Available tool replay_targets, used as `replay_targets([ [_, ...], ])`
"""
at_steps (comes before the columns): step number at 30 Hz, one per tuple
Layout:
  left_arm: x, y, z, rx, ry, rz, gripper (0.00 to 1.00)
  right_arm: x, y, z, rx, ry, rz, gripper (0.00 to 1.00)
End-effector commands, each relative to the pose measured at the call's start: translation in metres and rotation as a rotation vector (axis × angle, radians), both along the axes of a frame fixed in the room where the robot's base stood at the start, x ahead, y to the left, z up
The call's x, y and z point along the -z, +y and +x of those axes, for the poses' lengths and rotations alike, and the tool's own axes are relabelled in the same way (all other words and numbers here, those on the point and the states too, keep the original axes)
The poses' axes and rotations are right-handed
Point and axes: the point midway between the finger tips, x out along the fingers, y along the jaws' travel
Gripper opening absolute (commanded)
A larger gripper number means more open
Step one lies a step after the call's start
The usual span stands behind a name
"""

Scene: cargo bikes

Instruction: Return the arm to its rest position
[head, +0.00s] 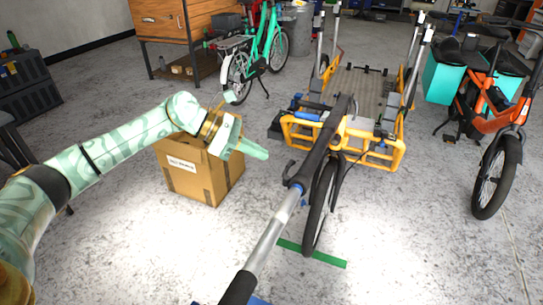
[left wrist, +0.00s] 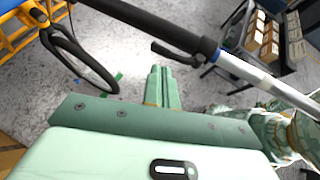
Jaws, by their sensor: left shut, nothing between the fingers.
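My left arm comes in from the left in the head view, with its gripper (head: 252,149) above and in front of a cardboard box (head: 208,179) on the floor. The gripper also shows in the left wrist view (left wrist: 163,72), where its two fingers lie together with nothing between them. It is apart from the bike's handlebar and the grey pole. The arm hides part of the box's top. My right gripper is in neither view.
A yellow-framed cargo bike (head: 388,150) with a grey pole (head: 268,243) at its front stands right of my gripper. An orange bike (head: 490,110) stands at far right, a teal bike (head: 262,58) behind, a wooden cabinet (head: 163,22) at back left. Floor at front left is clear.

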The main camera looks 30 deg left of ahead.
Motion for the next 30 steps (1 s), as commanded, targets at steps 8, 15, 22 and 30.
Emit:
replay_targets([
  [8,-0.042,0.060,-0.029,-0.005,-0.003,0.004,0.00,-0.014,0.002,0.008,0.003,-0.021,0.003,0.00],
  [15,-0.057,0.085,-0.041,-0.004,-0.001,0.003,0.00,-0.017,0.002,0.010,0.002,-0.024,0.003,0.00],
  [22,-0.058,0.088,-0.042,-0.004,-0.002,0.003,0.00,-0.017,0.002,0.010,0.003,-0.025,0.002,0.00],
  [30,-0.070,0.106,-0.013,-0.264,0.074,-0.140,0.00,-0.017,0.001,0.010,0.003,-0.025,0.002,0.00],
])
